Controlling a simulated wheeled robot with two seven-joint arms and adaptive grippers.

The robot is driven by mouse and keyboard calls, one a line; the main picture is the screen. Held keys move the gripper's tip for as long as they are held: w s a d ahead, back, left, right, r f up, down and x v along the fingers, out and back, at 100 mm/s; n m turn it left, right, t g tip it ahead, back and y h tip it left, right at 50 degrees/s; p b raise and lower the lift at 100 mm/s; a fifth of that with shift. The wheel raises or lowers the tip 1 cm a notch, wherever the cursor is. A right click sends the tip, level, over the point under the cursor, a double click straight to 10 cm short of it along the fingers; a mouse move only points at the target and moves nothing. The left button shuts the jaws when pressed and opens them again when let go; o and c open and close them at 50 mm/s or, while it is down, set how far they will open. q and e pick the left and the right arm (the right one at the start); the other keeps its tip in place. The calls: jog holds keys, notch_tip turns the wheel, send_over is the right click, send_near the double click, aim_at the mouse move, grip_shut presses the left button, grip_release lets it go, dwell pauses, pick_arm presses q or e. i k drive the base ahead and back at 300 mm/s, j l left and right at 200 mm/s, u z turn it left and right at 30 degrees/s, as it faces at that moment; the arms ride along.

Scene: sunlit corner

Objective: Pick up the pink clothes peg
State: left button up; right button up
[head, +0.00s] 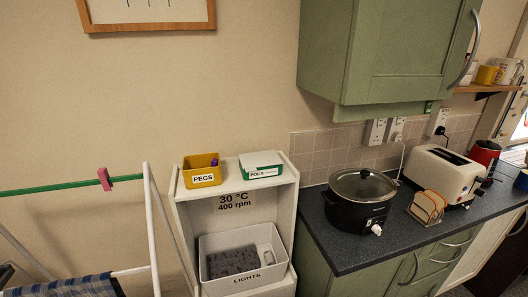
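The pink clothes peg (104,179) is clipped on the green line (60,187) at the left of the head view. It hangs close to the white upright of the drying rack (151,220). Neither of my grippers shows in this view.
A white shelf unit (178,222) holds a yellow box labelled PEGS (202,178), a PODS box (261,171) and a LIGHTS bin (243,286). To the right, a dark counter (345,258) carries a slow cooker (358,205) and a toaster (440,168). A blue checked cloth (68,288) hangs at lower left.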

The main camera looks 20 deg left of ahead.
aim_at(102, 173)
jog(key=u, duration=2.05)
jog(key=j+z, duration=0.75)
jog(key=j, duration=0.15)
jog(key=k+j+z, duration=0.1)
jog(key=j+z, duration=0.3)
jog(key=k+j+z, duration=0.2)
jog(key=j+z, duration=0.15)
jog(key=j, duration=0.15)
